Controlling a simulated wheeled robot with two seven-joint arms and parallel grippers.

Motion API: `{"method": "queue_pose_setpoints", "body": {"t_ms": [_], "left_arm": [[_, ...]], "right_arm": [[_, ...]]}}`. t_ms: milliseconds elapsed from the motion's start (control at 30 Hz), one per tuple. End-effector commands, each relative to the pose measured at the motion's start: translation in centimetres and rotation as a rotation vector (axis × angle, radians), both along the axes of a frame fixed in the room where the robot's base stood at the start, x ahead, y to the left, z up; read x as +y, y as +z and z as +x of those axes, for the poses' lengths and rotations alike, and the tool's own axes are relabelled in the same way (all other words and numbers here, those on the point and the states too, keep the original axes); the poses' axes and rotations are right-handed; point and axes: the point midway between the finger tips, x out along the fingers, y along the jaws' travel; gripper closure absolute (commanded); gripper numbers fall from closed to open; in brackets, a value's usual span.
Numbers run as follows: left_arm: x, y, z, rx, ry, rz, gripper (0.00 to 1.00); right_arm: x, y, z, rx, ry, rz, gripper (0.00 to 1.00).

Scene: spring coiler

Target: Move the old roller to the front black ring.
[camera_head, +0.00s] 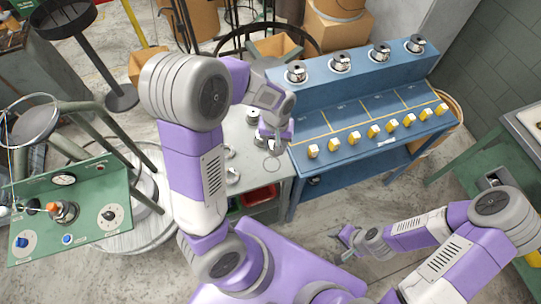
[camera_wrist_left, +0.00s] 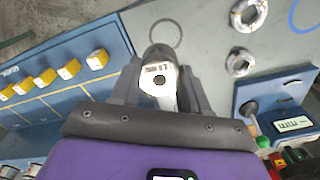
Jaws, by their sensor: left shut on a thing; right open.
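My left gripper (camera_head: 275,138) is over the grey worktop (camera_head: 250,165) beside the blue rack. It is shut on a pale roller (camera_wrist_left: 160,84) with a dark centre hole, seen between the fingers in the left wrist view; this looks like the old roller. A thin dark ring (camera_wrist_left: 166,18) is marked on the worktop just past the fingertips. I cannot tell whether the roller touches the worktop. My right gripper (camera_head: 347,239) is open and empty, low over the floor at the right.
Silver round parts (camera_wrist_left: 240,62) stand on the worktop beside the gripper. The blue rack (camera_head: 340,110) carries several spools and a row of yellow-and-white blocks (camera_head: 375,131). A green control panel (camera_head: 85,215) stands at the left.

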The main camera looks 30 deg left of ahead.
Motion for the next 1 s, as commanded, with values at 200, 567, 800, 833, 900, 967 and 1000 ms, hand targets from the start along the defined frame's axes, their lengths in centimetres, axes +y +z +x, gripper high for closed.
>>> {"method": "queue_pose_setpoints", "body": {"t_ms": [200,567,800,833,900,967,1000], "left_arm": [[1.1,-1.4,-0.8,0.005,0.094,0.002,1.00],[1.1,-6.0,-0.6,0.000,0.091,0.000,1.00],[1.1,-9.1,-0.7,0.003,0.091,0.001,1.00],[1.1,-9.4,-0.7,0.002,0.091,0.000,1.00],[1.0,-9.5,-0.6,-0.001,0.091,0.000,1.00],[1.0,-9.4,-0.6,-0.002,0.090,0.000,1.00],[1.0,-9.4,-0.6,-0.002,0.090,0.000,1.00]], "right_arm": [[0.0,0.8,0.0,0.000,0.000,0.000,0.57],[0.0,-0.1,0.0,0.000,0.000,0.000,0.57],[0.0,-0.5,0.0,-0.001,0.000,0.000,0.57],[0.0,-0.6,0.0,-0.001,0.000,0.000,0.57],[0.0,-0.6,0.0,-0.001,0.000,0.000,0.57],[0.0,-0.5,0.0,-0.001,0.000,0.000,0.57],[0.0,-0.5,0.0,-0.001,0.000,0.000,0.57]]}}
